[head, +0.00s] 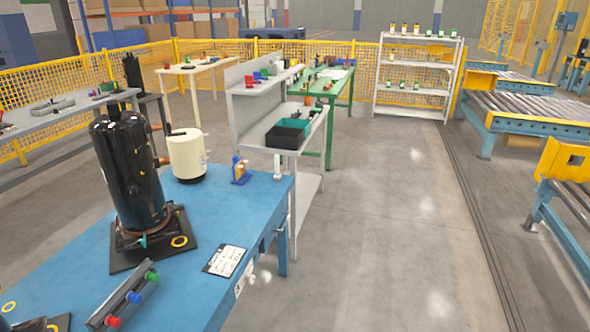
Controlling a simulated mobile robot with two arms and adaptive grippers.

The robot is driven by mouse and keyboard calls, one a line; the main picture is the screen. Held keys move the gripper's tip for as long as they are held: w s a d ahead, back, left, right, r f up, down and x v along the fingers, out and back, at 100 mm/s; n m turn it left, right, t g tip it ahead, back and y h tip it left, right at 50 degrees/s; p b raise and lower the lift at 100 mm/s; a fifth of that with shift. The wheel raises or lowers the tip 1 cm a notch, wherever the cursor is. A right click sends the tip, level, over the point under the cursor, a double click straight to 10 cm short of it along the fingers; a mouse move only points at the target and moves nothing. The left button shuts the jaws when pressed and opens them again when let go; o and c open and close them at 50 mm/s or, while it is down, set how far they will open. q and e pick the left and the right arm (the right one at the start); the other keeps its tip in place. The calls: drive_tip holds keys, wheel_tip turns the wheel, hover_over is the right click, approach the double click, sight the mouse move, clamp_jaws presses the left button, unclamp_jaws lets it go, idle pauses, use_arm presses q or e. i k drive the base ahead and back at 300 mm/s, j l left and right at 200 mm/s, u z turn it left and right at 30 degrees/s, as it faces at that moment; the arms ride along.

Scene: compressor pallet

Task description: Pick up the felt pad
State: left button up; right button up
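I cannot clearly make out a felt pad. A flat black square sheet (125,262) with a yellow ring lies on the blue table (205,225), under a tall black compressor (128,170). I cannot tell whether this sheet is felt. Part of another dark sheet (58,323) shows at the bottom left edge, mostly cut off. Neither of my grippers is in view.
A cream pot (187,155), a small blue and yellow item (239,171), a white printed card (225,261) and a rail with coloured knobs (122,297) are on the blue table. A grey bench (297,140) with bins stands behind. The floor (400,230) to the right is clear.

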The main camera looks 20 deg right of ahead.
sight(278, 176)
drive_tip(key=z, duration=0.45)
drive_tip(key=u, duration=0.3)
drive_tip(key=i+l+u, duration=0.15)
drive_tip(key=u, duration=0.25)
drive_tip(key=i+l+u, duration=0.15)
drive_tip(key=u, duration=0.2)
drive_tip(key=i+l+u, duration=0.1)
drive_tip(key=l+u, duration=0.15)
drive_tip(key=u, duration=0.15)
drive_tip(key=i+l+u, duration=0.25)
drive_tip(key=l, duration=0.7)
drive_tip(key=i+l+u, duration=0.25)
drive_tip(key=l, duration=0.75)
drive_tip(key=l+u, duration=0.25)
drive_tip(key=l, duration=0.7)
